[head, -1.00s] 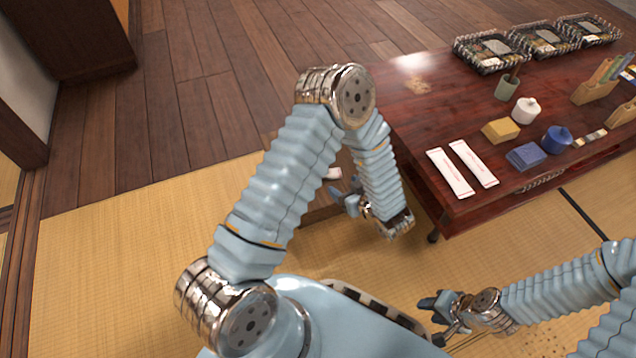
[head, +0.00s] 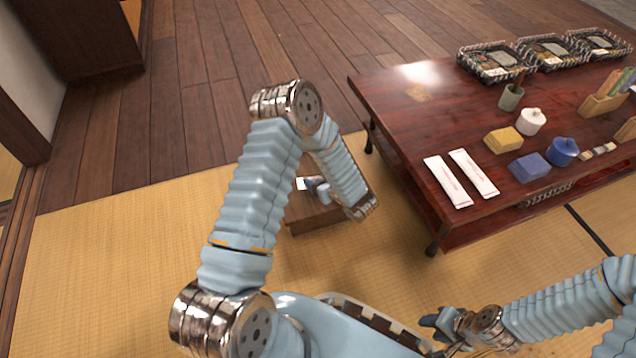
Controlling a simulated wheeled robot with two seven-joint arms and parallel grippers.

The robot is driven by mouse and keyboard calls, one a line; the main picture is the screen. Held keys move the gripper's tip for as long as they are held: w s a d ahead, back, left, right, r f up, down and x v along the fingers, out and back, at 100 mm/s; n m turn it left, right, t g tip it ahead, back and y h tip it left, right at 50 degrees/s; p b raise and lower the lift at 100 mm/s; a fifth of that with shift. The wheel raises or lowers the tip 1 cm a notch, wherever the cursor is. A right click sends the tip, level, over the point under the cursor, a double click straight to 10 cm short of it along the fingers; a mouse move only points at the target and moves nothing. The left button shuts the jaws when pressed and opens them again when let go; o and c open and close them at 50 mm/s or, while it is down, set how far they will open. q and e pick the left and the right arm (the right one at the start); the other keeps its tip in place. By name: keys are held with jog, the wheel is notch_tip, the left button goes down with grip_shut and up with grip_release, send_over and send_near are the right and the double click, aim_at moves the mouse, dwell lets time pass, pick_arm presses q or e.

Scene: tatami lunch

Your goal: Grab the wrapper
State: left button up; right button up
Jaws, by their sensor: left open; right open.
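Two long white paper wrappers with red print, a left one (head: 447,182) and a right one (head: 473,174), lie side by side near the left end of the dark red low table (head: 400,130). A small white piece (head: 301,184) shows at a low brown wooden box (head: 312,222); I cannot tell whether it is a wrapper. My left gripper (head: 313,186) is open, over the box close to the white piece, partly hidden behind my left forearm. Whether it touches the piece is unclear. My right gripper (head: 432,332) is open and apart from the table, at the bottom of the view.
On the table are a yellow box (head: 503,141), a blue box (head: 529,167), a blue lidded pot (head: 563,151), a white lidded pot (head: 531,121) and a green cup (head: 511,97). Several patterned trays (head: 497,61) stand at the back. Tatami (head: 120,235) left of my arm is clear.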

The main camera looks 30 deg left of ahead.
pick_arm(q)
jog(key=c, duration=1.2)
